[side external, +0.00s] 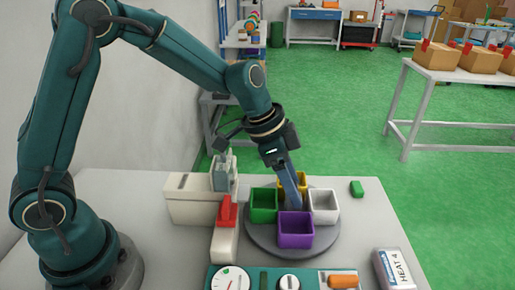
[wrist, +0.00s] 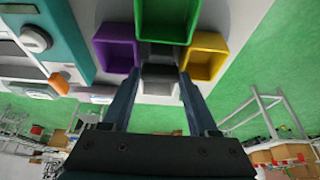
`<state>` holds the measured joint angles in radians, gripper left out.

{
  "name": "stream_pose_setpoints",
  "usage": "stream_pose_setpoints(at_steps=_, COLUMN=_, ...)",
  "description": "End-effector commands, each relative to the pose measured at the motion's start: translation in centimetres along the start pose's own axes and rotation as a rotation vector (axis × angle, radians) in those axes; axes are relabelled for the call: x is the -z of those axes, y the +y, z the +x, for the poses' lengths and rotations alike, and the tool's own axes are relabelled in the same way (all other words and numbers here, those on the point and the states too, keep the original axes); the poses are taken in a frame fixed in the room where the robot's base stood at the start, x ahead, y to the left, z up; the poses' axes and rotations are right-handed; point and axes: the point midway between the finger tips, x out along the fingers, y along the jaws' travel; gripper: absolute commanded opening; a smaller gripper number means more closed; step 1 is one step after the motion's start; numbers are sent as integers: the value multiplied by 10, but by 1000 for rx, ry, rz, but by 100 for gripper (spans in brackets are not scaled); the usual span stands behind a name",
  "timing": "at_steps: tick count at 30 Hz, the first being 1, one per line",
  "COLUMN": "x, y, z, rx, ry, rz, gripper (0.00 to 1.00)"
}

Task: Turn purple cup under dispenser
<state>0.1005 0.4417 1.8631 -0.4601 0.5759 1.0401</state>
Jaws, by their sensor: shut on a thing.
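The purple cup (side external: 296,232) stands at the front of a round grey turntable (side external: 262,238); in the wrist view the purple cup (wrist: 117,56) is at left. A green cup (side external: 264,208), white cup (side external: 324,210) and yellow cup (side external: 301,179) share the turntable. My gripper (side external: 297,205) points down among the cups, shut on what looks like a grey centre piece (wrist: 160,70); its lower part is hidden. The dispenser appears to be the pale unit (side external: 195,205) with a translucent block (side external: 224,172), left of the turntable beside the green cup.
A red block (side external: 227,212) sits on a pale stand left of the turntable. A teal panel (side external: 258,280) with a dial is in front. A "HEAT 4" box (side external: 397,270) lies front right, and a small green block (side external: 356,188) back right. Table right of the turntable is mostly clear.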

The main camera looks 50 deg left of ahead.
Motion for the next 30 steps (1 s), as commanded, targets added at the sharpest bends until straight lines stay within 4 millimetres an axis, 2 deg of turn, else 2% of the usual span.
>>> stream_pose_setpoints(at_steps=11, x=0, y=-2, z=-1, rx=-38, ry=1, rz=97, gripper=0)
stream_pose_setpoints(at_steps=30, x=2, y=-5, z=0, rx=-259, ry=2, rz=628, gripper=0)
